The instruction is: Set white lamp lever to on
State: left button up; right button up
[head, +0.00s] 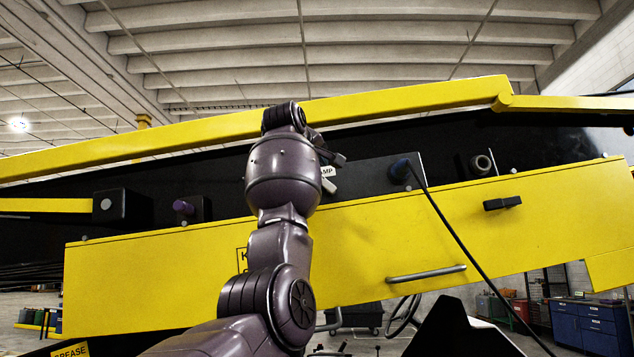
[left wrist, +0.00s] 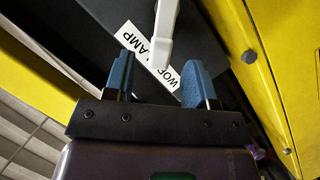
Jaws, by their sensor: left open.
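The white lever (left wrist: 165,28) shows in the left wrist view on a dark panel (left wrist: 110,18). It comes down from the top edge, and its free end lies between my left gripper's blue fingertips (left wrist: 158,64). These fingers are open, with a gap on each side of the lever. A white label (left wrist: 133,38) with letters reading partly "WO" and "AMP" is behind the lever. In the head view my left gripper (head: 334,157) is mostly hidden by its own arm. A bit of the white lever (head: 328,187) shows just below the label (head: 327,171). My right gripper is not in view.
A blue plug with a black cable (head: 401,170) is on the panel right of the lever. A purple knob (head: 183,207) is at left. A yellow cover (head: 400,237) with a grey handle (head: 427,274) spans below; a yellow beam (head: 400,103) runs above.

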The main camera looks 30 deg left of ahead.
pick_arm(q)
jog(key=b+v, duration=0.1)
jog(key=v, duration=0.5)
jog(key=shift+b, duration=0.3)
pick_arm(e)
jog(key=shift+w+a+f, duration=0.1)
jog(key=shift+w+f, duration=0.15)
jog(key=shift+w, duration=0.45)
pick_arm(q)
jog(key=shift+f, duration=0.1)
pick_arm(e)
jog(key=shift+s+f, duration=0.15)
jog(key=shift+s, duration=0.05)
